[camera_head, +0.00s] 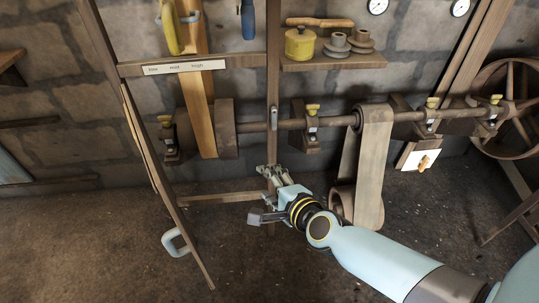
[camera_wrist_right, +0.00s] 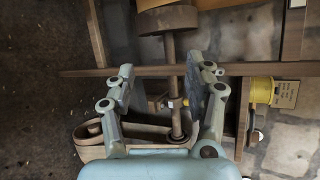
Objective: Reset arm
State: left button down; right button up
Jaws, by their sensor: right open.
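My right gripper (camera_head: 273,172) is in the middle of the head view, beside the lower part of an upright wooden post (camera_head: 273,80). In the right wrist view the two fingers of this gripper (camera_wrist_right: 160,72) are spread wide with nothing held. A wooden bar (camera_wrist_right: 95,72) crosses behind the fingertips there; I cannot tell whether they touch it. My right arm reaches in from the lower right of the head view. My left gripper does not show.
A shaft (camera_head: 335,122) in brackets runs along the stone wall. A wide belt (camera_head: 374,160) hangs from it. A shelf (camera_head: 330,62) holds a yellow pot (camera_head: 299,43). The front floor is clear.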

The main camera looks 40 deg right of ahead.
jog(key=shift+f, duration=0.1)
dwell(0.5)
jog(key=s+f+n+g+y+b, duration=0.1)
jog(key=s+f+n+g+b, duration=0.3)
jog(key=s+f, duration=0.7)
jog(key=s+f+n+g+b, duration=0.25)
jog(key=s+f+n, duration=0.35)
jog(key=f, duration=0.8)
jog(key=s+d+f+n+g, duration=0.1)
jog(key=s+f+n+g, duration=0.2)
jog(key=s+n, duration=0.3)
jog(key=s+d+f+n+g+b, duration=0.1)
jog(key=s+f+n, duration=0.5)
jog(key=s, duration=1)
jog(key=shift+d+f+n+g+b, duration=0.2)
jog(key=shift+d+n+g+b, duration=0.25)
jog(key=shift+g, duration=0.6)
